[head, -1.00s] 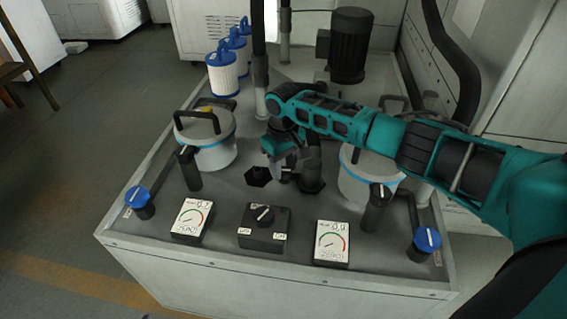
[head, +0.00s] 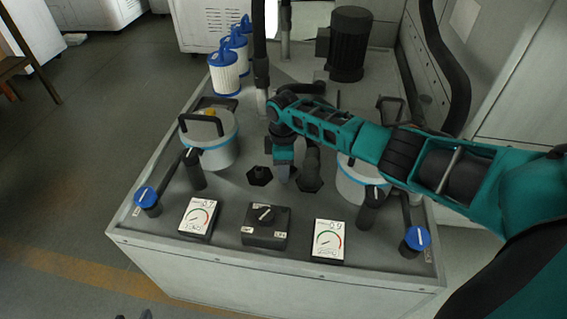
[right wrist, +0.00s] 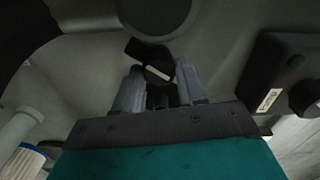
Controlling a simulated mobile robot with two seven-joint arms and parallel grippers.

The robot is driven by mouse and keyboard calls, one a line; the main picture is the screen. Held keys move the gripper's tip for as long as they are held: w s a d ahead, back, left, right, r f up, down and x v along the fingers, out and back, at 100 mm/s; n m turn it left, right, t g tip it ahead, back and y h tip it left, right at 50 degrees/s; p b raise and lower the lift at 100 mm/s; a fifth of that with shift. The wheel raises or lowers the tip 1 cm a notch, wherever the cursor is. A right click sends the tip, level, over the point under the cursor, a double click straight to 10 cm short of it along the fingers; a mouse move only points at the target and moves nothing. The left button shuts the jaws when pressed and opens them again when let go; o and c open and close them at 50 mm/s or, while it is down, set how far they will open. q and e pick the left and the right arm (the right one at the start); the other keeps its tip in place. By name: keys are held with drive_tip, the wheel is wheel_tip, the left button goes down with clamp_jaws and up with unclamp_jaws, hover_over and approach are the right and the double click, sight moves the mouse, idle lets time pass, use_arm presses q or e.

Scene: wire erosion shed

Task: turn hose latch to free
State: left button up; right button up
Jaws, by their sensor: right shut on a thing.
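The hose latch (right wrist: 152,66), a dark knob with a white stripe, sits between the two grey fingers of my right gripper (right wrist: 158,82) in the right wrist view. The fingers are shut on it. In the head view my right gripper (head: 283,174) points down at the bench top, just left of a thick black upright hose (head: 311,166). The latch is hidden there behind the gripper. A black hexagonal fitting (head: 259,176) lies just left of the gripper. My left gripper is not clearly seen.
Two lidded white canisters, left (head: 217,152) and right (head: 350,187), flank the gripper. In front are a switch box (head: 265,239), two gauges (head: 198,217) (head: 328,240) and blue-capped valves (head: 147,199) (head: 417,238). A black motor (head: 349,45) and blue-white filters (head: 224,76) stand behind.

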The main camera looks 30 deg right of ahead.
drive_tip(key=n, duration=0.2)
drive_tip(key=shift+n, duration=0.4)
use_arm(q)
drive_tip(key=shift+s+a, duration=0.1)
drive_tip(key=shift+a, duration=0.05)
use_arm(e)
drive_tip(key=shift+a+n, duration=0.1)
drive_tip(key=shift+n, duration=2)
use_arm(q)
drive_tip(key=shift+r, duration=0.1)
use_arm(e)
drive_tip(key=o, duration=1.1)
drive_tip(key=shift+s, duration=0.1)
wheel_tip(320, 180, up, 7)
drive_tip(key=p, duration=0.2)
drive_tip(key=shift+f+p, duration=0.15)
drive_tip(key=shift+p, duration=0.15)
use_arm(q)
drive_tip(key=shift+s+a+r+y+p, duration=0.3)
drive_tip(key=shift+s+a+r+p, duration=0.15)
drive_tip(key=shift+a+r, duration=0.15)
use_arm(e)
wheel_tip(320, 180, up, 6)
drive_tip(key=shift+r, duration=0.15)
